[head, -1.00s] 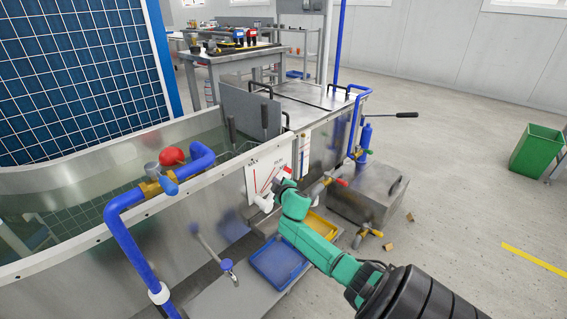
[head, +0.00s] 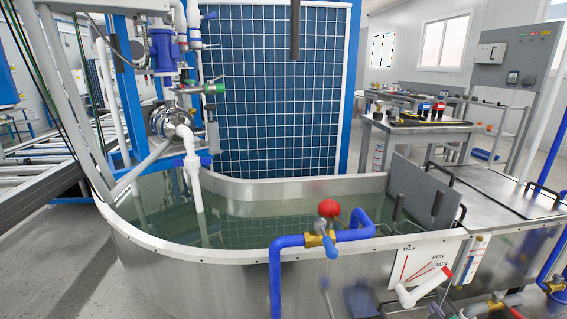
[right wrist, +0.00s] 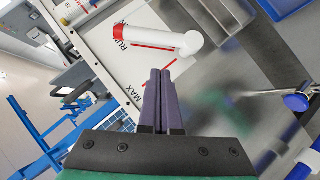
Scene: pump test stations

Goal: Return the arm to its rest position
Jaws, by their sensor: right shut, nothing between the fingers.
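My right gripper (right wrist: 163,76) shows in the right wrist view with its two purple fingers shut together and nothing between them. Ahead of its tips is a white lever (right wrist: 165,38) with a red band, apart from the fingers as far as I can tell. The lever also shows in the head view (head: 425,287), in front of a white MAX/RUN/MIN board (head: 420,264) on the tank. In the head view my right arm is almost wholly out of the picture at the bottom edge. My left gripper is in neither view.
A steel water tank (head: 190,250) fills the middle of the head view. A blue-handled valve (right wrist: 297,102) is right of my gripper in the wrist view. Floor is clear at far left.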

